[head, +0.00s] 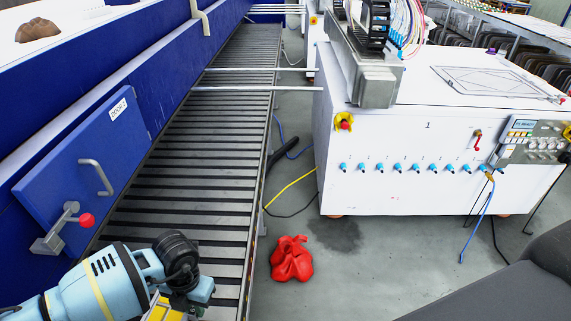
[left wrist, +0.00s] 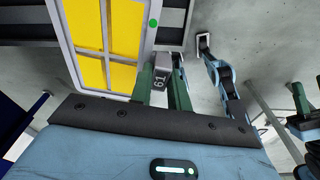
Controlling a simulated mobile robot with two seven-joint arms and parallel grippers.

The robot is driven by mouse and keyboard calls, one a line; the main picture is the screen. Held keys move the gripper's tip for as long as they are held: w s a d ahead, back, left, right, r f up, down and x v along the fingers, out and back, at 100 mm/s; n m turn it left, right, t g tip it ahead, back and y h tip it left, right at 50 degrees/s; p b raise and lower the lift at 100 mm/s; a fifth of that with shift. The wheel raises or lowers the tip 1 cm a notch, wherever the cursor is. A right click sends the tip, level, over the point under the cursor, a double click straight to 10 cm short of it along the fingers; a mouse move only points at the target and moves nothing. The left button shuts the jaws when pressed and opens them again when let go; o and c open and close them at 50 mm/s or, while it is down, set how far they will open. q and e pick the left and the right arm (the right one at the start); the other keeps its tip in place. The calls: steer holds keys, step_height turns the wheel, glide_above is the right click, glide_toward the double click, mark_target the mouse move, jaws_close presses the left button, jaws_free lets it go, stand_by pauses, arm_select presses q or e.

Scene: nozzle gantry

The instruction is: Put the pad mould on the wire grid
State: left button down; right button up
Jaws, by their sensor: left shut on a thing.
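The pad mould (left wrist: 124,30), a pale metal frame with yellow panels and a green dot on its rim, fills the upper left of the left wrist view. My left gripper (left wrist: 165,75) has green fingers shut on the mould's grey numbered tab. In the head view only a strip of yellow (head: 163,309) shows at the bottom, beside my left wrist; the rest is hidden or out of frame. A green finger-like piece on a dark block (left wrist: 300,110), at the left wrist view's right edge, looks like my right gripper, cut off. I cannot identify the wire grid.
A slatted conveyor (head: 196,160) runs away beside a blue wall with a door (head: 85,170) and red-knobbed lever (head: 86,220). A white machine (head: 400,185) stands right. Racks (head: 500,40) stand at the back.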

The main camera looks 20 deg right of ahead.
arm_select(q)
step_height(320, 180, up, 20)
steer(key=s+d+m+t, duration=0.1)
steer(key=d+m+t, duration=0.1)
steer(key=m, duration=2.8)
steer(key=shift+s+d+t+h, duration=0.2)
steer(key=shift+s+t+h, duration=0.1)
steer(key=shift+h, duration=0.1)
